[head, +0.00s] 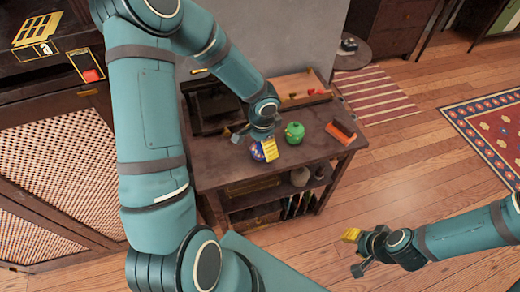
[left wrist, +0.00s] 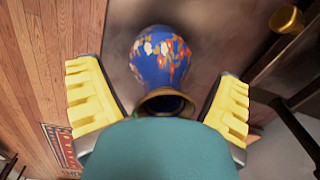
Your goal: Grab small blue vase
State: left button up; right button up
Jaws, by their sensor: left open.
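The small blue vase (left wrist: 160,58) has red, white and yellow speckles and a gold-brown rim. In the left wrist view it lies between the two yellow fingers of my left gripper (left wrist: 158,108), with visible gaps on both sides. In the head view the vase (head: 257,152) stands on the dark wooden cabinet, partly hidden by the gripper. My left gripper (head: 262,140) is open around or just above it; the exact height is hard to tell. My right gripper (head: 354,252) is over the floor at lower right, apart from the cabinet; its finger gap is unclear.
A green teapot (head: 294,132) stands just right of the vase on the cabinet top (head: 222,172). A reddish-brown box (head: 341,131) is farther right, and a wooden tray (head: 300,88) is behind. Shelves below hold pots and books. Open floor lies to the right.

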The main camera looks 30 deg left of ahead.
pick_arm(q)
jog(key=c, duration=1.5)
